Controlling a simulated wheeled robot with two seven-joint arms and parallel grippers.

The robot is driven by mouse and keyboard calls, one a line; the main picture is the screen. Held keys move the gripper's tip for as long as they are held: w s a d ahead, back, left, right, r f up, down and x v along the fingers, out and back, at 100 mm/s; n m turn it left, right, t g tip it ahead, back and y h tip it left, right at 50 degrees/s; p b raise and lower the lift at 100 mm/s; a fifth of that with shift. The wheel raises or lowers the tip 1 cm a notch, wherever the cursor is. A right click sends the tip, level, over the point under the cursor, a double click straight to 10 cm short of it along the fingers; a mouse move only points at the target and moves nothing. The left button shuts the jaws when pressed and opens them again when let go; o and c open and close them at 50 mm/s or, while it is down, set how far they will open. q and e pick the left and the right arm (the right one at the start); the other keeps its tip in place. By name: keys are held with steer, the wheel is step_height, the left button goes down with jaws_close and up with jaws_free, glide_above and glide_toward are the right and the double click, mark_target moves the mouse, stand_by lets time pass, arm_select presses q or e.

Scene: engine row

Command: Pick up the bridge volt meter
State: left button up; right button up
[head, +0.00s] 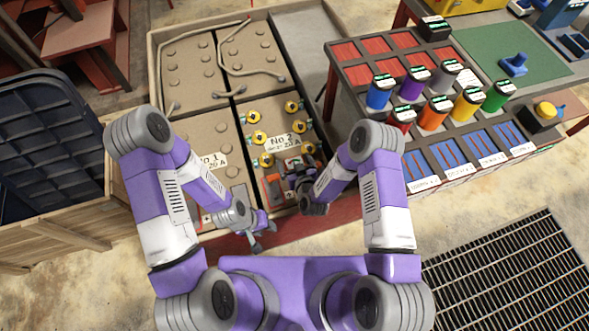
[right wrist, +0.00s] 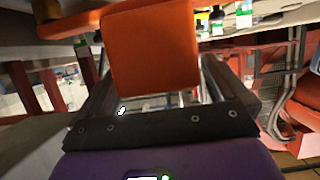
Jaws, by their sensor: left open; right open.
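What looks like the bridge volt meter (head: 293,164), a small device with a pale face and red and dark parts, is at the front of the No 2 battery block, partly hidden by my right gripper. My right gripper (head: 299,178) is open, right at it. In the right wrist view, an orange block (right wrist: 150,50), apparently part of the meter, stands before and between the spread fingers (right wrist: 165,95); I cannot tell whether they touch it. My left gripper (head: 259,240) is open and empty, low beside the front edge of the battery tray.
The battery tray (head: 153,75) holds several grey-brown blocks; No 2 has several yellow caps (head: 259,137). A grey cable (head: 250,70) lies on the back blocks. To the right, a rack (head: 345,75) carries several coloured canisters (head: 433,113). A dark crate (head: 50,130) is at left, a floor grate (head: 515,275) at lower right.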

steer(key=shift+r, duration=0.15)
steer(key=c, duration=1.3)
